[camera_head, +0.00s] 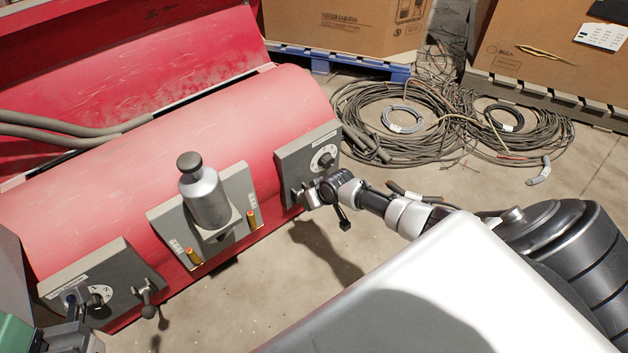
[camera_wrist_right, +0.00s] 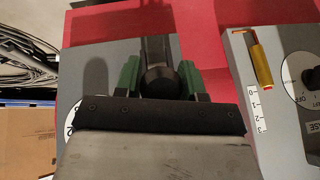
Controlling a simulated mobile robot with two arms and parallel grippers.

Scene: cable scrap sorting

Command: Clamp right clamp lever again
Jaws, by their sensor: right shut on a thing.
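The right clamp panel (camera_head: 307,162) is a grey plate with a dial on the red machine's right end. My right gripper (camera_head: 318,193) is at the lower edge of this panel, at the right clamp lever (camera_head: 344,222), whose dark end hangs below the gripper. In the right wrist view, the green fingers of my right gripper (camera_wrist_right: 159,78) are shut on a dark round lever part (camera_wrist_right: 158,82). The left clamp lever (camera_head: 148,301) hangs from the left panel (camera_head: 95,283).
A centre panel (camera_head: 158,222) carries a grey cylinder (camera_head: 205,193) and two orange-yellow tubes. Cable coils (camera_head: 400,110) lie on the floor at the back right, near cardboard boxes (camera_head: 350,25) on pallets. The floor before the machine is clear.

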